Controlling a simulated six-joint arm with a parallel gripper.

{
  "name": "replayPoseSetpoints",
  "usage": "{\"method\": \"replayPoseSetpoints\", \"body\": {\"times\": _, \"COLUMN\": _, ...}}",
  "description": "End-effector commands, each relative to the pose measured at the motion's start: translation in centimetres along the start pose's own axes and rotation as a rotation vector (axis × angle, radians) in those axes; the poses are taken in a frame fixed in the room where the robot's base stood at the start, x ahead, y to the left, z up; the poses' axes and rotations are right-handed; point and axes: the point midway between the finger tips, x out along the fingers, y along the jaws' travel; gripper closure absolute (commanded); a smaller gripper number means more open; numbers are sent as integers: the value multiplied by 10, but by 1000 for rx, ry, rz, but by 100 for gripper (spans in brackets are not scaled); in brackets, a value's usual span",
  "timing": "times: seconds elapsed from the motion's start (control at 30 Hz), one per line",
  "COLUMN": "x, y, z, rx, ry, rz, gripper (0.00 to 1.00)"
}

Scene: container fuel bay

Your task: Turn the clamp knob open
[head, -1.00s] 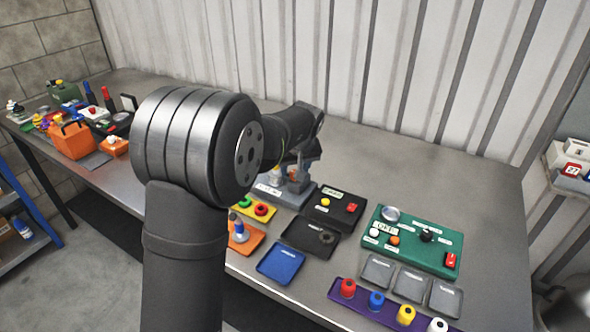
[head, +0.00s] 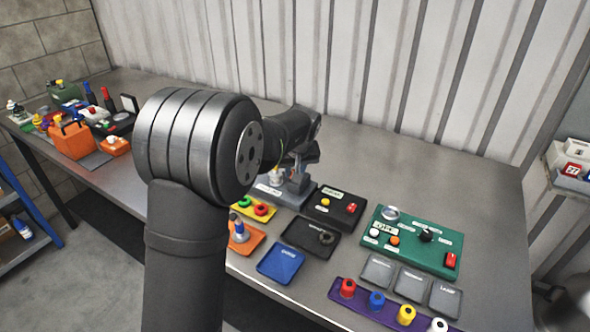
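A grey clamp fixture (head: 297,190) with a flat labelled base stands on the bench, just beyond my arm's elbow. A small white and yellow part (head: 275,176) shows at its left side. My gripper (head: 287,163) is over the fixture, at its upper part. It is small and dark here and partly covered by my own arm. I cannot make out the clamp knob, whether the fingers touch it, or whether they are open or shut.
A black box (head: 334,207) with red and yellow buttons sits close right of the fixture. A black tray (head: 310,238), a blue tray (head: 281,264) and a green panel (head: 412,240) lie nearer and right. The bench behind them is clear up to the corrugated wall.

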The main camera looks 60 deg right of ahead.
Motion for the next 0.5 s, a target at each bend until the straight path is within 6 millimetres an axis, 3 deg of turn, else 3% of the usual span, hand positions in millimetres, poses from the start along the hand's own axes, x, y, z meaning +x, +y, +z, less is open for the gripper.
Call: {"method": "replayPoseSetpoints", "body": {"times": 0.5, "x": 0, "y": -3, "z": -1, "rx": 358, "ry": 0, "rz": 150, "gripper": 96}}
